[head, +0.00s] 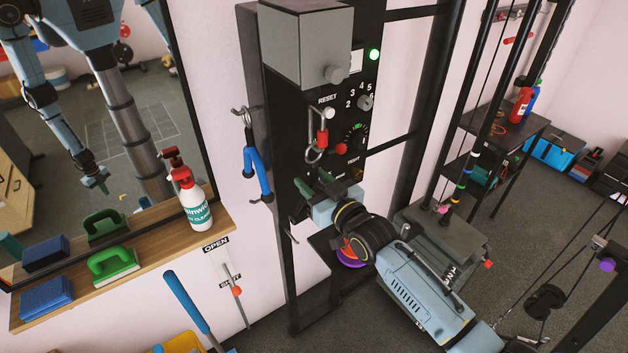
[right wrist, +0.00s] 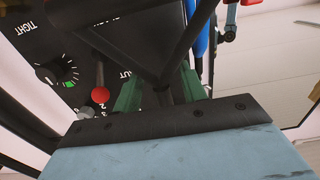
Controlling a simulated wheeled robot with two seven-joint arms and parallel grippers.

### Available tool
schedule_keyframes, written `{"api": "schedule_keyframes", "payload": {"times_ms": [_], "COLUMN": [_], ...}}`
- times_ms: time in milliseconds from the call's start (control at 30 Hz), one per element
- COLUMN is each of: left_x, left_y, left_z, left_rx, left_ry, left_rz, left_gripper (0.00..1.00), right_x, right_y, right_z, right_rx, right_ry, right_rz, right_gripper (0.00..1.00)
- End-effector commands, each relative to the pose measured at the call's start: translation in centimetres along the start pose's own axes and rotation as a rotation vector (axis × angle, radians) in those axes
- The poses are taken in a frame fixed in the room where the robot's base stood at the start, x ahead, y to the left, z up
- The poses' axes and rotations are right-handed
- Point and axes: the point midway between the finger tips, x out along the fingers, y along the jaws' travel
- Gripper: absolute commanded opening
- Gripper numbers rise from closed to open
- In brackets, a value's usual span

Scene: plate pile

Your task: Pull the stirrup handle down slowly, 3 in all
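A blue-gripped handle (head: 258,172), the only stirrup-like one I can make out, hangs from a metal hook on the left side of the black machine post. Part of it shows in the right wrist view (right wrist: 201,38). A metal clip with a red part (head: 319,143) hangs on the post's front panel. My right gripper (head: 316,184) is low in front of that panel, below the clip and right of the blue handle, apart from it. Its green fingers stand apart in the right wrist view (right wrist: 160,96), with a dark shape in line with the gap. My left gripper is not directly in view.
The panel bears a red knob (head: 341,149) and dials. A shelf (head: 140,262) at left holds a spray bottle (head: 190,200), a green brush (head: 113,263) and a blue sponge (head: 42,297). The mirror (head: 150,120) reflects my body. A weight machine stands at right.

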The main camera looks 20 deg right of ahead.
Motion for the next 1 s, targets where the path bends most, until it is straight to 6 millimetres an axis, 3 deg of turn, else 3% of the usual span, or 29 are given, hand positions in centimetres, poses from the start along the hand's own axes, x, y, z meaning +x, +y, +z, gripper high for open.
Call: {"api": "schedule_keyframes", "payload": {"times_ms": [367,800,1000], "left_x": [0.2,1.5,1.9], "left_y": [0.0,0.0,0.0], "left_z": [0.0,0.1,0.2], "left_rx": [0.000,0.000,0.000], "left_ry": [0.000,0.000,0.000], "left_rz": [0.000,0.000,0.000], "left_gripper": [0.00,0.00,0.00], "right_x": [-1.0,-9.6,-12.3], "right_y": [0.1,0.0,0.0], "right_z": [-0.1,0.1,0.1], "right_rx": [0.000,0.000,0.000], "right_ry": [0.004,0.001,0.002], "right_rz": [0.001,0.000,0.000], "right_gripper": [0.42,0.42,0.42]}}
